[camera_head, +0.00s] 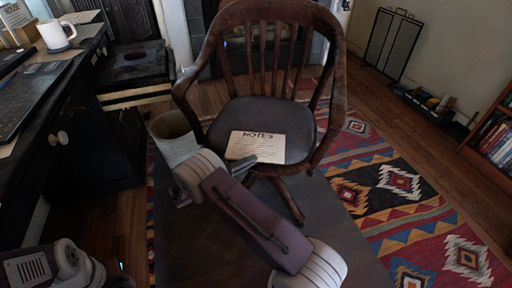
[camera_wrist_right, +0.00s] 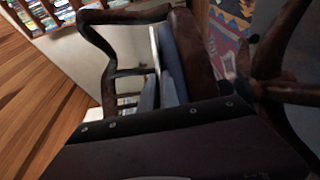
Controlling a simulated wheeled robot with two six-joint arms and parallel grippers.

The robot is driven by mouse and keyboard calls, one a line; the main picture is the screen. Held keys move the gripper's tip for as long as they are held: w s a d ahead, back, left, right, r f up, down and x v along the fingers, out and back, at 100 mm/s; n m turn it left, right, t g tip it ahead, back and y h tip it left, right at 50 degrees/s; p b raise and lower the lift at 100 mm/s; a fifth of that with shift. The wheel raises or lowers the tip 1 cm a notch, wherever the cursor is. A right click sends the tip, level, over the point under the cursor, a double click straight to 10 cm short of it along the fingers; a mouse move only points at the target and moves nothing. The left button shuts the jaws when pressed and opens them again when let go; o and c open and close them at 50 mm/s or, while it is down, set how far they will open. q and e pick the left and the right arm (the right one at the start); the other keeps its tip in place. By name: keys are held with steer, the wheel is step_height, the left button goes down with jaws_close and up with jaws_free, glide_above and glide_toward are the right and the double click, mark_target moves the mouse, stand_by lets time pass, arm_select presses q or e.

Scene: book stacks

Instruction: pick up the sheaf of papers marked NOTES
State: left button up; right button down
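The sheaf of papers marked NOTES (camera_head: 256,146) lies on the dark seat (camera_head: 285,115) of a wooden armchair, its title facing up. My right gripper (camera_head: 246,165) reaches in from below, its dark finger end at the sheaf's lower left edge; I cannot tell whether they touch.
The chair's arms and slatted back (camera_head: 262,50) surround the seat. A grey bin (camera_head: 173,135) stands left of the chair. A dark desk (camera_head: 70,110) with a white mug (camera_head: 55,36) fills the left. A patterned rug (camera_head: 400,185) and a bookshelf (camera_head: 495,135) are at the right.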

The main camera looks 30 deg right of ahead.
step_height(320, 180, up, 10)
steer(key=p, duration=0.5)
steer(key=shift+p, duration=0.4)
